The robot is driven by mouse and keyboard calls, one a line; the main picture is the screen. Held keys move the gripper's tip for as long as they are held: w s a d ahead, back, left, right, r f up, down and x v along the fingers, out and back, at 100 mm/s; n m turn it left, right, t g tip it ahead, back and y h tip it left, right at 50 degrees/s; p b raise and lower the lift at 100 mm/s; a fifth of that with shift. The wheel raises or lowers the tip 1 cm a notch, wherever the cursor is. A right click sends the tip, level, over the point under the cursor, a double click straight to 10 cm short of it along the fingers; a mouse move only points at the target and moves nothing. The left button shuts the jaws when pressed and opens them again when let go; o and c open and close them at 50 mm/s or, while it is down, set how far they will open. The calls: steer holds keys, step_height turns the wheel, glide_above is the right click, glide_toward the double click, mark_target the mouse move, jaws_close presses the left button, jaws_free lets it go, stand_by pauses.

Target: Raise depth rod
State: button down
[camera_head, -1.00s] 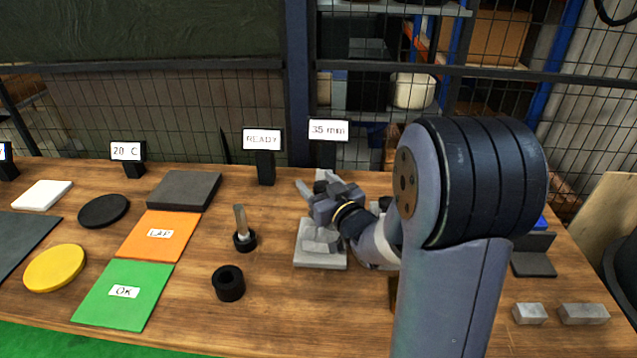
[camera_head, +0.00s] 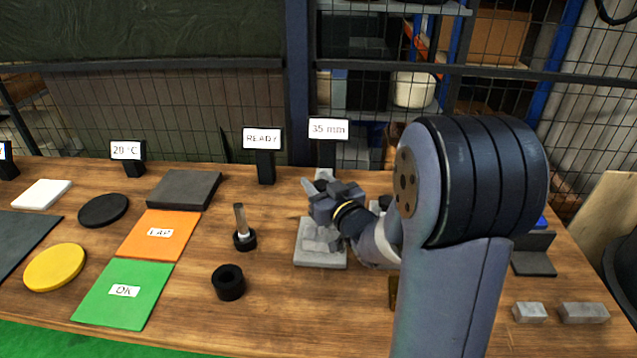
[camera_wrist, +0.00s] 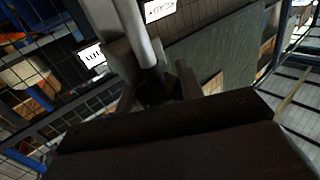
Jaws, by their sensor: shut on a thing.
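A grey stand with a flat square base (camera_head: 320,258) is on the wooden bench, below the 35 mm sign. My gripper (camera_head: 318,198) is over this stand, with my arm reaching in from the right. In the wrist view a light grey round rod (camera_wrist: 142,40), which I take for the depth rod, runs down between my two fingers (camera_wrist: 157,88). The gripper is shut on it. The contact is dark, and in the head view my gripper hides the rod and much of the stand.
A black holder with an upright metal pin (camera_head: 241,222) and a black ring (camera_head: 228,283) stand left of the stand. The 35 mm sign (camera_head: 328,130) and READY sign (camera_head: 262,139) are behind. Grey blocks (camera_head: 584,313) lie at the right front.

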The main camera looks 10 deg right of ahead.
step_height(320, 180, up, 6)
steer(key=shift+f+p, duration=0.2)
steer(key=shift+p, duration=0.75)
steer(key=c, duration=1)
jaws_free()
steer(key=shift+o, duration=0.3)
steer(key=shift+f, duration=0.1)
steer(key=v, duration=1)
steer(key=shift+s+b, duration=0.4)
steer(key=shift+w, duration=0.15)
